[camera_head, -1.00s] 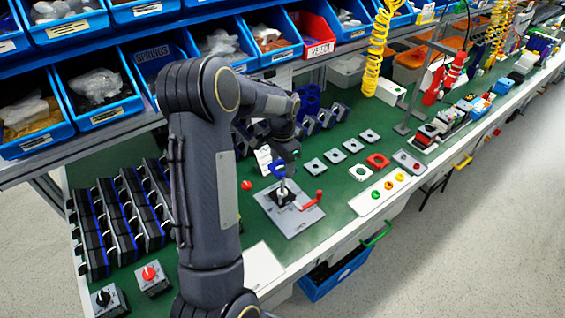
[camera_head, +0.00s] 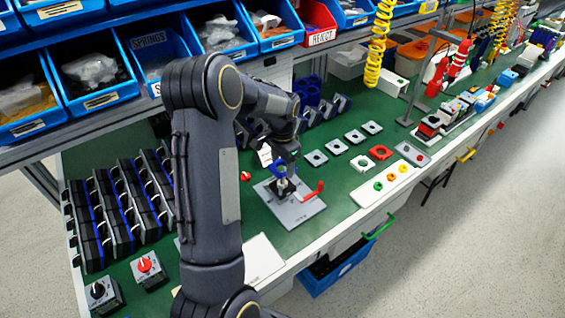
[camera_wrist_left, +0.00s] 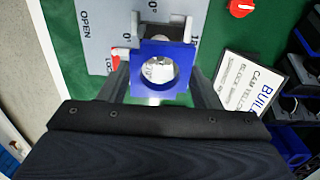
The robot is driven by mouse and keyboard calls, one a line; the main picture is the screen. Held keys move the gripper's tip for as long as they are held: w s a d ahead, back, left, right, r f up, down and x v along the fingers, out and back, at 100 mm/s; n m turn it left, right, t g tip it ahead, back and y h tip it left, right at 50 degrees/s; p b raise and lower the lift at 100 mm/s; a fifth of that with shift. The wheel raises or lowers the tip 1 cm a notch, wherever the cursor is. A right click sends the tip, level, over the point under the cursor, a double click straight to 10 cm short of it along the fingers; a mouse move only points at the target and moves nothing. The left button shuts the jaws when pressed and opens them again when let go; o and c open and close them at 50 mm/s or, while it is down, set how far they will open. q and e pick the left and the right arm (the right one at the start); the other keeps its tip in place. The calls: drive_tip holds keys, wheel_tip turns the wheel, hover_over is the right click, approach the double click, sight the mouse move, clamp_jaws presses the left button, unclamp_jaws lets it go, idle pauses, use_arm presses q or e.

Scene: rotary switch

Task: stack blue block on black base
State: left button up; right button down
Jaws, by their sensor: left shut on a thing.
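The blue block (camera_head: 278,168) is a square piece with a round hole. It also shows large in the left wrist view (camera_wrist_left: 178,54). My left gripper (camera_head: 281,172) is shut on it, and the fingers reach along its sides in the wrist view. The black base (camera_head: 284,188) sits on a grey plate (camera_head: 300,214) with a red lever. A pale post stands up from it, below the block. I cannot tell whether block and base touch, and the gripper and block hide part of the base. My right gripper is not in view.
A red knob (camera_head: 246,176) lies left of the plate. A printed card (camera_wrist_left: 250,85) stands beside it. Black-blue units fill the left of the green bench.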

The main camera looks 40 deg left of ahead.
use_arm(q)
drive_tip(key=shift+f, duration=0.15)
drive_tip(key=shift+f+b, duration=1.3)
drive_tip(key=shift+f, duration=0.3)
drive_tip(key=o, duration=1.1)
drive_tip(key=shift+c, duration=0.2)
wheel_tip(320, 180, up, 7)
drive_tip(key=shift+r, duration=0.15)
drive_tip(key=shift+s+d+r, duration=0.1)
drive_tip(key=shift+d+r, duration=0.05)
drive_tip(key=shift+r, duration=0.35)
drive_tip(key=s+d+r+n+t+h, duration=0.1)
drive_tip(key=s+d+r+t, duration=0.1)
drive_tip(key=s+d+r, duration=0.3)
drive_tip(key=s+d+r+n+t+h, duration=0.1)
drive_tip(key=s+d+r+n, duration=0.1)
drive_tip(key=s+d+r, duration=0.45)
drive_tip(key=s+d+f+n+t+h, duration=0.1)
drive_tip(key=s+d+f, duration=0.1)
drive_tip(key=s, duration=0.4)
drive_tip(key=s+d+f+n+t, duration=0.1)
drive_tip(key=s+d+f, duration=0.2)
drive_tip(key=s+d, duration=0.2)
drive_tip(key=shift+s+d+t+h, duration=0.3)
drive_tip(key=shift+s+h, duration=0.1)
drive_tip(key=shift+s, duration=0.25)
